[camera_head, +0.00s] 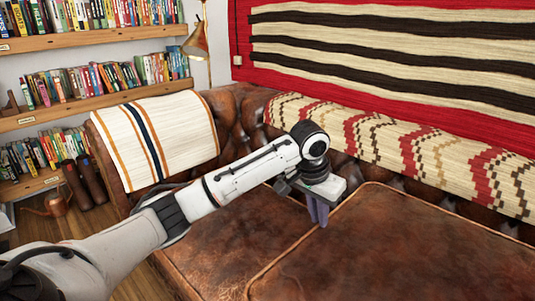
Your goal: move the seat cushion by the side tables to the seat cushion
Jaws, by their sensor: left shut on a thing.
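Two brown leather seat cushions with piped edges lie on the sofa, a left one (224,240) and a right one (410,245). My left arm reaches across the left cushion from the left. My left gripper (318,212) points down at the seam between the cushions, its purple-grey fingers close together. It is shut at the left edge of the right cushion; the fingertips' exact hold is too small to see. My right gripper is not in view. No side tables show.
The tufted sofa back (238,112) stands behind, with a striped cream throw (158,138) at left and a patterned one (400,140) at right. Bookshelves (90,105) and a brass lamp (197,42) stand at back left. A copper can (57,203) is on the floor.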

